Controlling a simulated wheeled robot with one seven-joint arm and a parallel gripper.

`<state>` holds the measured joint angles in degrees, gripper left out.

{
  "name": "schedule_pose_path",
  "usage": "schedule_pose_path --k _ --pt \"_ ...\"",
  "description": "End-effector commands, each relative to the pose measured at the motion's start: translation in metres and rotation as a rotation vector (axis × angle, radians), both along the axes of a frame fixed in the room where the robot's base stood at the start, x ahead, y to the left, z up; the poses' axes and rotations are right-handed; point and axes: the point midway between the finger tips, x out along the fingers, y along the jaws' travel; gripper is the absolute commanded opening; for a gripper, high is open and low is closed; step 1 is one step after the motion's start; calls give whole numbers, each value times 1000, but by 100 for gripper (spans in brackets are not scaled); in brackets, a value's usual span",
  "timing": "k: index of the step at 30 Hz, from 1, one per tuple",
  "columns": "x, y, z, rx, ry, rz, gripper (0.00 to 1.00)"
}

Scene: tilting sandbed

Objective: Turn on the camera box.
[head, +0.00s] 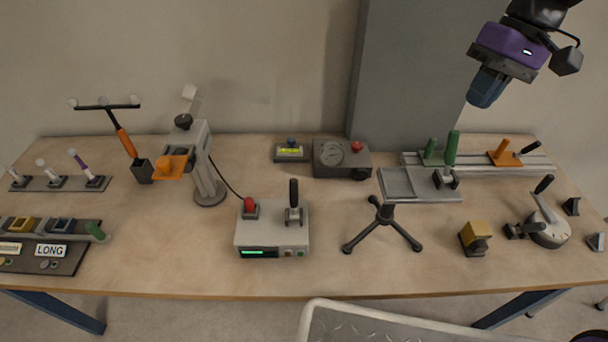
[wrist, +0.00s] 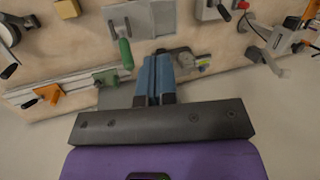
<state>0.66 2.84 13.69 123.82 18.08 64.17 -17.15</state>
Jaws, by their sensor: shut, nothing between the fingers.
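No box in view is clearly labelled as the camera box. A light grey box (head: 271,232) stands at the front middle of the table, with a red knob (head: 250,205), a black lever (head: 294,195), a lit green display (head: 259,253) and small buttons. A black cable runs from it to a white column stand (head: 203,165). A small yellow block with a black round part (head: 475,238) stands at front right. My gripper (head: 484,94) is raised above the back right of the table, away from both. Its blue fingers (wrist: 154,78) are shut and empty.
A dark grey dial box (head: 341,158) and a small yellow-display box (head: 290,152) stand at the back. Switches (head: 58,182) stand left.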

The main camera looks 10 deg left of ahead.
Motion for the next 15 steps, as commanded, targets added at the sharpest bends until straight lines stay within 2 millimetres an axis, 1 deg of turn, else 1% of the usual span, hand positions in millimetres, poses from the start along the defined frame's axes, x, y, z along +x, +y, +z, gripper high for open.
schedule_pose_path --k 1,6,15 --pt "9 9 -11 23 41 19 0" --pt "32 40 -45 115 163 85 0" --pt "62 95 -109 313 372 176 0"
